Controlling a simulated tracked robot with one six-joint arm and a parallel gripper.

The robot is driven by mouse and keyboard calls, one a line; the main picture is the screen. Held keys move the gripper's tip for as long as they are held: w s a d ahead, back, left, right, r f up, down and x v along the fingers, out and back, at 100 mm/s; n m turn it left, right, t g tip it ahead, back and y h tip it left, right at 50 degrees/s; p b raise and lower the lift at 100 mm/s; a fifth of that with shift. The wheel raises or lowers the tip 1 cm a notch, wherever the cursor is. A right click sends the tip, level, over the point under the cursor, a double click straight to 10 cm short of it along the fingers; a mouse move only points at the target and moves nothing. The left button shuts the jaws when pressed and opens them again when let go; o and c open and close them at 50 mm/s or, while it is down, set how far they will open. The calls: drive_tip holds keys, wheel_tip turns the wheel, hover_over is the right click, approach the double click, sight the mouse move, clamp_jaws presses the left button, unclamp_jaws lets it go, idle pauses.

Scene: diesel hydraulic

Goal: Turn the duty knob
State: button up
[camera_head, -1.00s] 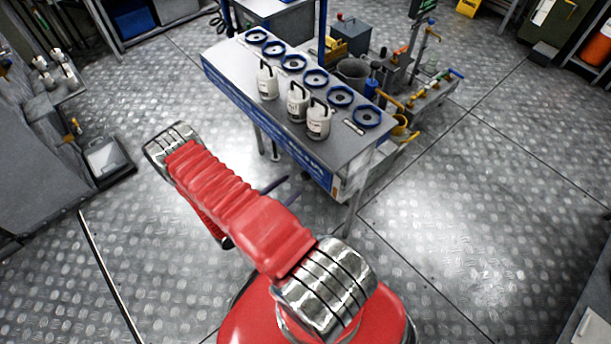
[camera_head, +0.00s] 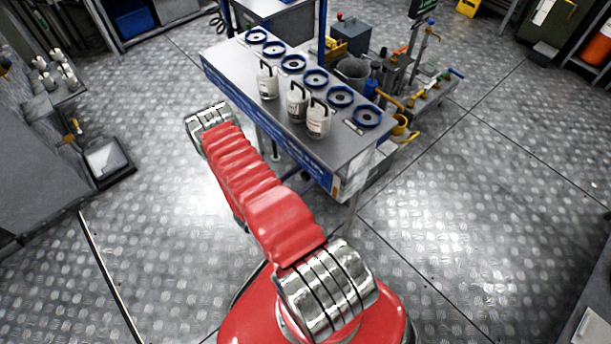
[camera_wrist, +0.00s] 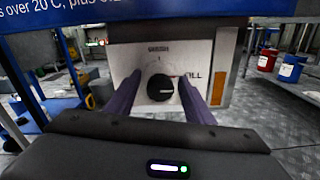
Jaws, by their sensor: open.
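The duty knob (camera_wrist: 160,87) is a round black knob with a pale pointer line, on a white panel (camera_wrist: 190,52) with partly hidden lettering. In the wrist view it sits between the two dark purple fingers of my gripper (camera_wrist: 153,92), which are spread apart on its left and right. The fingers appear clear of the knob; the exact depth gap cannot be told. In the head view my red arm reaches toward the bench, and my gripper and the knob are hidden there.
The bench (camera_head: 215,62) carries blue rings (camera_head: 316,79) and several white bottles (camera_head: 318,120). Its blue banner edge (camera_wrist: 100,12) hangs above the panel in the wrist view. Red and blue buckets (camera_wrist: 290,68) stand far right. The floor in front of the bench is clear.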

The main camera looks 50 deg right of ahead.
drive_tip(key=shift+a, duration=0.1)
drive_tip(key=c, duration=1)
drive_tip(key=shift+c, duration=0.2)
drive_tip(key=shift+n, duration=0.3)
drive_tip(key=n, duration=0.4)
drive_tip(key=shift+w, duration=0.1)
drive_tip(key=n, duration=0.4)
drive_tip(key=shift+n, duration=0.3)
drive_tip(key=n, duration=0.4)
drive_tip(key=shift+w+n, duration=0.15)
drive_tip(key=shift+n, duration=0.15)
drive_tip(key=shift+f+n, duration=0.1)
drive_tip(key=shift+n, duration=2)
